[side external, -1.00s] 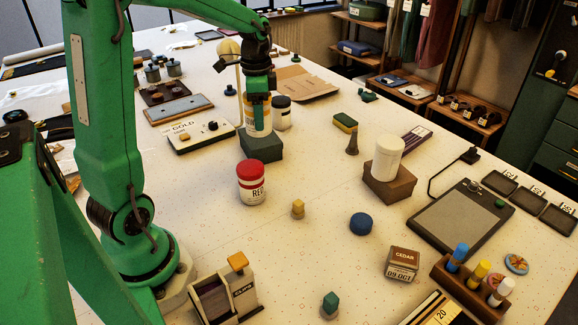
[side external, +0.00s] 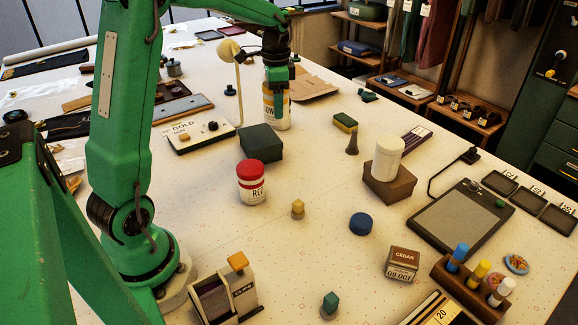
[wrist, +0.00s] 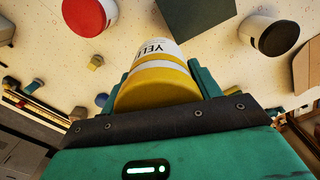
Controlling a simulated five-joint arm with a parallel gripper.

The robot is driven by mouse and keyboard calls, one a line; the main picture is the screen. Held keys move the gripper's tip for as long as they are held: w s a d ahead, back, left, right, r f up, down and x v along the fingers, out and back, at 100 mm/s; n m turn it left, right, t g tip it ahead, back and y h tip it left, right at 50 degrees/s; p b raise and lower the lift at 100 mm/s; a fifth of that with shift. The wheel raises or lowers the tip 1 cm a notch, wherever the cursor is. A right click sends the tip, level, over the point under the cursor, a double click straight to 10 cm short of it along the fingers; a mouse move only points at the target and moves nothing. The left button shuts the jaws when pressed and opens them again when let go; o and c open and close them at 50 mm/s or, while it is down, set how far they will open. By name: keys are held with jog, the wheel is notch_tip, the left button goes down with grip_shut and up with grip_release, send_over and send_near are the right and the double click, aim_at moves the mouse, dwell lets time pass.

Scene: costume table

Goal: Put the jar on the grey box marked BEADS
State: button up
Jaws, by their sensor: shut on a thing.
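My gripper (side external: 277,84) is shut on a jar with a yellow lid (wrist: 160,85) and a white label reading "YELL...". In the side view the jar (side external: 276,110) hangs upright below my gripper, behind and right of a dark grey-green box (side external: 261,143). The jar and box look apart; I cannot tell how high the jar is. The box's top is bare, and no BEADS marking shows on its visible faces. The box also shows at the top of the wrist view (wrist: 195,14).
A red-lidded jar (side external: 252,184) stands in front of the box. A white jar (side external: 388,157) stands on a brown box (side external: 389,186). A lamp (side external: 238,88) and the GOLD tray (side external: 194,136) are left.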

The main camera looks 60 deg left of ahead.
jog(key=a+f, duration=0.2)
jog(key=a, duration=0.1)
jog(key=a+f, duration=0.1)
jog(key=a, duration=0.2)
jog(key=a+f, duration=0.2)
jog(key=a, duration=0.1)
jog(key=shift+s+a+f, duration=0.1)
jog(key=shift+a+f, duration=0.2)
jog(key=shift+f, duration=0.05)
jog(key=shift+f, duration=2)
jog(key=shift+f, duration=0.1)
jog(key=o, duration=1.2)
jog(key=shift+c, duration=0.2)
notch_tip(320, 180, up, 12)
